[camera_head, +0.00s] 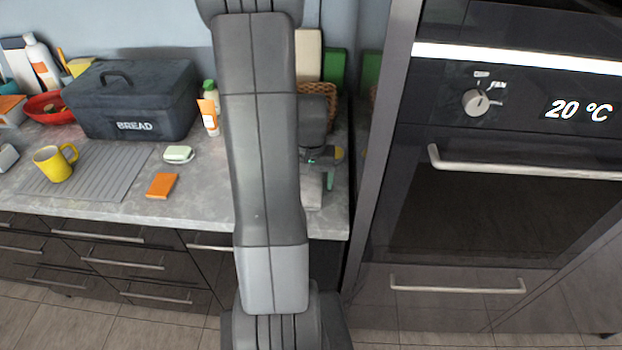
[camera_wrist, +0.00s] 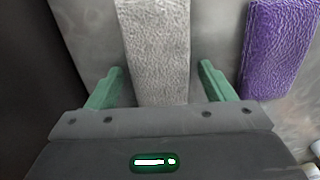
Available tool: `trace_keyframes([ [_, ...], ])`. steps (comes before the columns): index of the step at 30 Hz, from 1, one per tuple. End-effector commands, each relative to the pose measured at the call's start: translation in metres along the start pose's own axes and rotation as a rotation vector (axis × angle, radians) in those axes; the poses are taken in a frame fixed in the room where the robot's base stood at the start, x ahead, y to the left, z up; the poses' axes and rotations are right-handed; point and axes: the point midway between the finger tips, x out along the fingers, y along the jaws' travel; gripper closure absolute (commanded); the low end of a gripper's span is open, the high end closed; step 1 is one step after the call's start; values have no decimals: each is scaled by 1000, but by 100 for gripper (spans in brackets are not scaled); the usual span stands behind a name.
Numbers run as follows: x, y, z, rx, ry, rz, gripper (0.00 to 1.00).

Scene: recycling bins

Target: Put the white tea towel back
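The white tea towel (camera_wrist: 155,45) looks like a pale, textured, folded strip in the wrist view. It lies between the two green fingers of my gripper (camera_wrist: 162,68), running away from the palm. The fingers are spread wide, with a gap on both sides of the towel. In the head view, my gripper (camera_head: 322,160) is low over the right end of the counter, partly hidden by my arm. A pale patch of the towel (camera_head: 311,192) shows below it there.
A purple textured cloth (camera_wrist: 275,50) lies right of the towel in the wrist view. The grey counter (camera_head: 215,190) holds a bread box (camera_head: 130,100), yellow mug (camera_head: 54,164), orange block (camera_head: 161,186) and soap dish (camera_head: 179,155). A tall oven cabinet (camera_head: 400,180) borders the counter's right end.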

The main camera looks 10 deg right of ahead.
Motion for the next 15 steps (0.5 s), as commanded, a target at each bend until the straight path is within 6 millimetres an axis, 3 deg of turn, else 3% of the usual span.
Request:
trace_keyframes([
  [8,-10,0,-1,0,2,0,24],
  [15,-53,0,-2,0,7,-1,24],
])
